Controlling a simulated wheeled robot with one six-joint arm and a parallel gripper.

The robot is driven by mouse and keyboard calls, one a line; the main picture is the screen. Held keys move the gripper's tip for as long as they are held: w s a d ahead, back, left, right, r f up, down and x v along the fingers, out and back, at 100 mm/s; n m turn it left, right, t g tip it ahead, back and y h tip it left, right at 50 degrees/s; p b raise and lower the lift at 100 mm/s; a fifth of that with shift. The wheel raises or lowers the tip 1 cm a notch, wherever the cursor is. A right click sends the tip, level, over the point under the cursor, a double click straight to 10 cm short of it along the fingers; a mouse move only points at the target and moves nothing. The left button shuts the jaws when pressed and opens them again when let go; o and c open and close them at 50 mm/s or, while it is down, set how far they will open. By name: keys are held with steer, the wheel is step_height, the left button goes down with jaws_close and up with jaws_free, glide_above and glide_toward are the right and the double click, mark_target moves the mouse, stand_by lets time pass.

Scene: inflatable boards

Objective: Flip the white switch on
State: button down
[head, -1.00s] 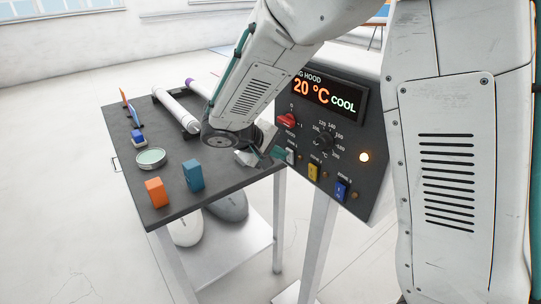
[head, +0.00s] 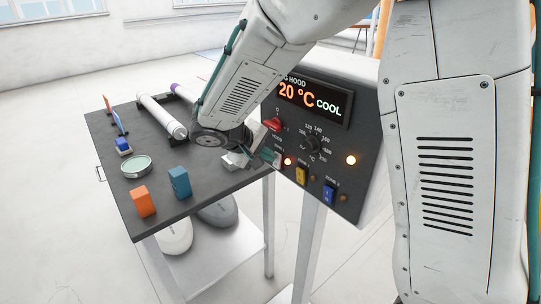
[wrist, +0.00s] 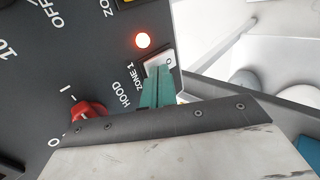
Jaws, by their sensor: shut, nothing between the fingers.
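The white switch (wrist: 157,60) labelled ZONE 1 is on the dark control panel (wrist: 60,60). The small lamp (wrist: 142,41) beside it glows red; the same lit lamp shows in the head view (head: 288,161). My gripper (wrist: 157,88) is shut and empty, its teal fingertips at the lower part of the white switch, seemingly touching it. In the head view my gripper (head: 269,157) is at the panel's left edge and covers most of the white switch.
The panel also has a red knob (head: 273,124), a black dial (head: 311,144), a yellow switch (head: 302,175) and a blue switch (head: 329,195). A dark table (head: 205,205) at left holds orange and blue blocks, a round dish and rolls.

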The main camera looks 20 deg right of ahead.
steer(key=shift+r, duration=0.6)
steer(key=v, duration=1.3)
steer(key=shift+a+f, duration=0.1)
